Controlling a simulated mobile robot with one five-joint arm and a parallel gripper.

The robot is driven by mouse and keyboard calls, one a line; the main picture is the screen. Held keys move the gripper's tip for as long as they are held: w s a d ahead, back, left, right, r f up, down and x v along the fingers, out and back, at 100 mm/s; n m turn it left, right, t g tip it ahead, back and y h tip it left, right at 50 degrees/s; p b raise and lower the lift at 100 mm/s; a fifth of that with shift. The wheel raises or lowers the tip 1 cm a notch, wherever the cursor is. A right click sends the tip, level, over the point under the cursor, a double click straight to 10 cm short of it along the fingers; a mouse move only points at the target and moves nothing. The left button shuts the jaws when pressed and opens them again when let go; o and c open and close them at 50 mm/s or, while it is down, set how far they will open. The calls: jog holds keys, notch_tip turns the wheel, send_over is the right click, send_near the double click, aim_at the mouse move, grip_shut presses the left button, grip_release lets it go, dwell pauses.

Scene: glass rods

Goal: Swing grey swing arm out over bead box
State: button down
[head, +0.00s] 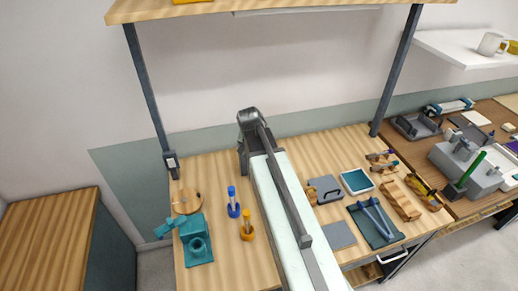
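My arm, with pale and dark grey links, runs from the bottom centre up over the workbench (215,165) and ends in a dark joint. My gripper does not show; the arm seems to hide what lies beyond that joint. I cannot make out a grey swing arm with certainty. No bead box can be told for sure.
Left of my arm stand a teal torch-like device (197,243), a blue holder (234,209) and an amber holder (247,231). Right are a grey mat (339,235), a dark teal tray (369,236) and a wooden rack (400,200). Posts (148,90) carry a shelf (270,7).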

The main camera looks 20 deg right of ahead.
jog(key=shift+w+a, duration=0.1)
jog(key=shift+a, duration=0.05)
dwell(0.3)
jog(key=c, duration=1.3)
grip_release()
jog(key=shift+r, duration=0.15)
jog(key=p+v, duration=0.7)
jog(key=shift+s+r, duration=0.25)
jog(key=shift+r, duration=0.05)
jog(key=shift+f, duration=0.1)
